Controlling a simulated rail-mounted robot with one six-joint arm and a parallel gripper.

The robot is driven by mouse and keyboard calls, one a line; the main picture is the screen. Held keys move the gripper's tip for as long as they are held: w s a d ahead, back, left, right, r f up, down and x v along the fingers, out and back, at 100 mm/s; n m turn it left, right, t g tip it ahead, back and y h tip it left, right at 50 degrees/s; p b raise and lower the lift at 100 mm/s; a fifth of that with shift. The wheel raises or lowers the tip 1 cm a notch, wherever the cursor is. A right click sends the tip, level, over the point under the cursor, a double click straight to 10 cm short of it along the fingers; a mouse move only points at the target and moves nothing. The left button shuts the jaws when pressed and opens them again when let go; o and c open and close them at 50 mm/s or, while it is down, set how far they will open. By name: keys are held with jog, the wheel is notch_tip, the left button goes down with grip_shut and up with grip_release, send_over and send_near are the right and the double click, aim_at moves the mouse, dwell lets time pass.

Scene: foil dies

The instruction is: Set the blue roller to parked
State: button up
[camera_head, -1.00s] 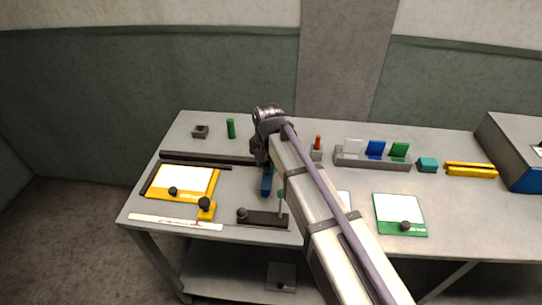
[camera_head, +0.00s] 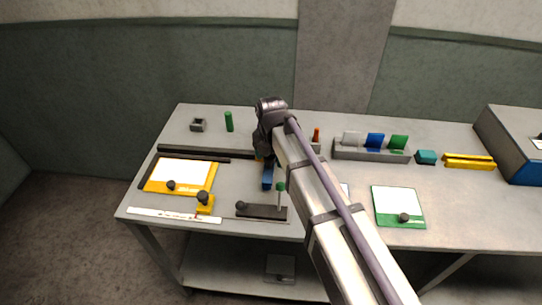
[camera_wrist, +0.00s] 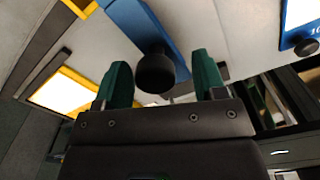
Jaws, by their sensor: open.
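The blue roller appears to be the long blue bar (camera_wrist: 132,18) with a round black knob (camera_wrist: 155,73) in the wrist view. In the head view a blue part (camera_head: 267,178) shows just below my wrist, mostly hidden by my arm. My gripper (camera_wrist: 161,82) has green fingers and is open. In the wrist view the black knob shows between the fingers, with a gap on either side; I cannot tell how deep it sits. Any parked mark is not readable.
A dark base with a green-topped upright lever (camera_head: 281,187) stands close to the blue part. A yellow-framed white plate (camera_head: 181,174) lies to the left. A rack with white, blue and green cards (camera_head: 372,155) and a green-edged plate (camera_head: 398,207) lie to the right.

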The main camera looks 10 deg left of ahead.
notch_tip(320, 180, up, 11)
jog(key=p, duration=1)
jog(key=shift+p, duration=0.35)
jog(key=shift+f, duration=0.1)
